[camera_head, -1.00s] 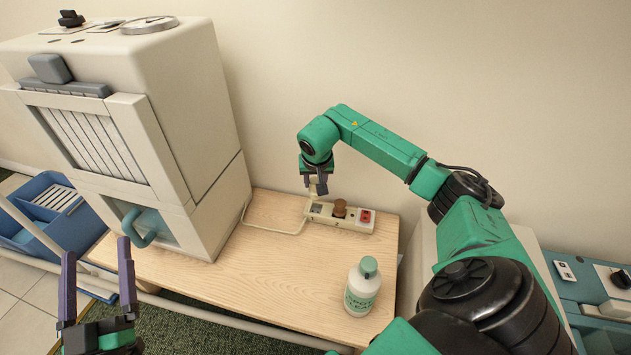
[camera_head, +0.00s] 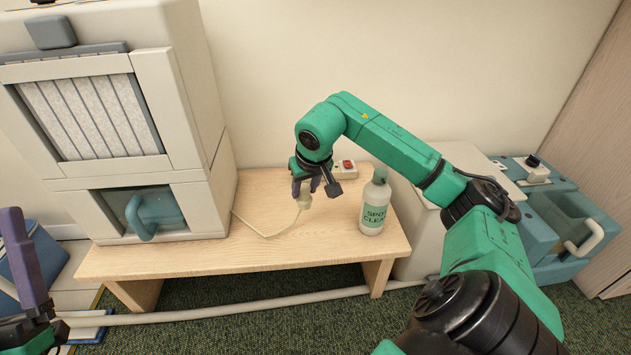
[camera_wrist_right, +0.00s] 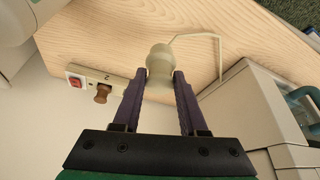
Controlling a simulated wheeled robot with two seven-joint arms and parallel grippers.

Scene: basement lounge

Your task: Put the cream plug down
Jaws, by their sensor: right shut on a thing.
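The cream plug (camera_head: 304,201) is between the fingers of my right gripper (camera_head: 306,186), which is shut on it. The wrist view shows the rounded plug (camera_wrist_right: 159,62) at the fingertips, with its cord leading away over the wooden top. The plug is above the low wooden table (camera_head: 185,254); whether it touches the top I cannot tell. My left gripper (camera_head: 22,262) is at the left edge, partly cut off and empty, one finger showing clear.
A power strip (camera_head: 346,169) with a red switch lies behind my right gripper; a brown plug (camera_wrist_right: 102,94) sits in it. A spot-clean bottle (camera_head: 374,207) stands right of the gripper. A large cream cabinet (camera_head: 195,115) stands left. The table's front left is clear.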

